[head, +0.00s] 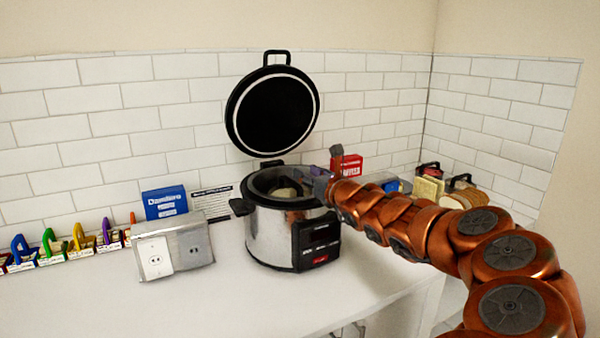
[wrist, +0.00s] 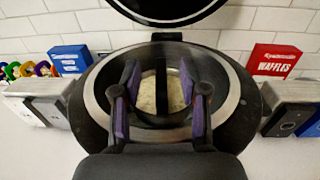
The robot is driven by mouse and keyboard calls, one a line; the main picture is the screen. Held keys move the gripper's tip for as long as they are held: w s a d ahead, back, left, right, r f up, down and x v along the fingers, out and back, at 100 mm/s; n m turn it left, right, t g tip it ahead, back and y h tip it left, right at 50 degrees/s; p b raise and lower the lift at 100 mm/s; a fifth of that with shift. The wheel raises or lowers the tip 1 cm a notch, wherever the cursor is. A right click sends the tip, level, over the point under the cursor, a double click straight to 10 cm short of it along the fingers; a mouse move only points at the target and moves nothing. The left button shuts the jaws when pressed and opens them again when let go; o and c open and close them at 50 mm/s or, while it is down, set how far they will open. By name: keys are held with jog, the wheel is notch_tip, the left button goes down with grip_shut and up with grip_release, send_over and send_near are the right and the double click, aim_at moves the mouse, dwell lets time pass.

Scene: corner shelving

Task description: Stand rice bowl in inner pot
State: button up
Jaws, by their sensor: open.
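The cooker (head: 270,238) is a steel body with a black front panel, and its round lid (head: 272,108) stands open. The inner pot (wrist: 97,92) shows as a grey ring with a dark inside. The rice bowl, with pale speckled contents (wrist: 147,94), appears low inside the pot; its rim and base are mostly hidden. It also shows in the head view as a pale patch (head: 285,190). My gripper (wrist: 161,88) is open over the pot mouth, its purple-padded fingers on either side of the pale contents. I cannot tell whether they touch the bowl.
A blue box (head: 164,202) and a metal outlet block (head: 172,250) stand left of the cooker. A red waffles box (head: 347,167) is behind it, and toasters with bread (head: 428,188) stand in the right corner. The front left counter (head: 120,305) is clear.

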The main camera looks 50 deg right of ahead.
jog(key=shift+v, duration=1.4)
